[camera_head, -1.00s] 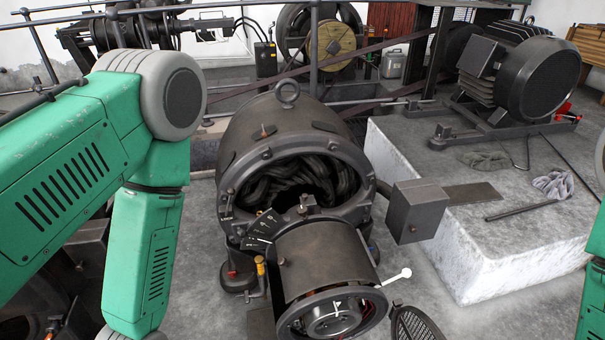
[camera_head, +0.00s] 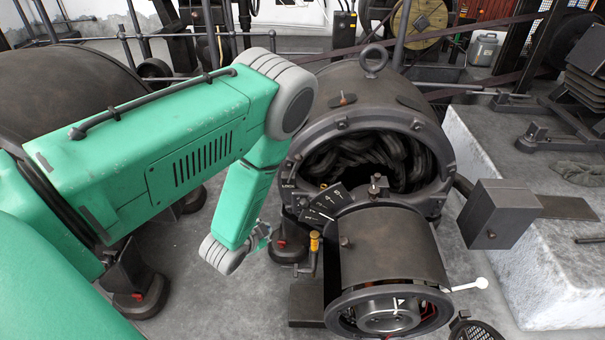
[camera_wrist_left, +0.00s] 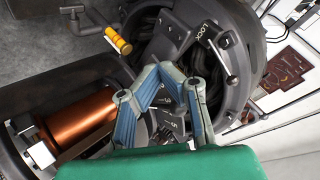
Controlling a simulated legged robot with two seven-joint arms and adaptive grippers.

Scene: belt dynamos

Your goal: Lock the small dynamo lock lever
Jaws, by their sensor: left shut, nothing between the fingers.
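The small dynamo (camera_head: 390,245) is a dark drum in front of a larger round housing (camera_head: 300,150). A lever with a yellow handle (camera_head: 314,241) stands roughly upright at its left side; it also shows at the upper left of the left wrist view (camera_wrist_left: 118,40). A LOCK label (camera_wrist_left: 203,36) is on the housing rim; I cannot tell which lever it belongs to. A white-tipped lever (camera_head: 479,284) sticks out at the right. My left gripper (camera_head: 262,237) is left of the yellow handle, apart from it. In the wrist view its fingers (camera_wrist_left: 160,70) are closed and empty. My right gripper is out of view.
A marked dial plate (camera_head: 322,207) sits between housing and drum. A grey box (camera_head: 498,213) juts out on the right, by a pale plinth (camera_head: 555,285). A copper coil (camera_wrist_left: 80,125) shows in the wrist view. Grey floor (camera_head: 225,305) is open at front left.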

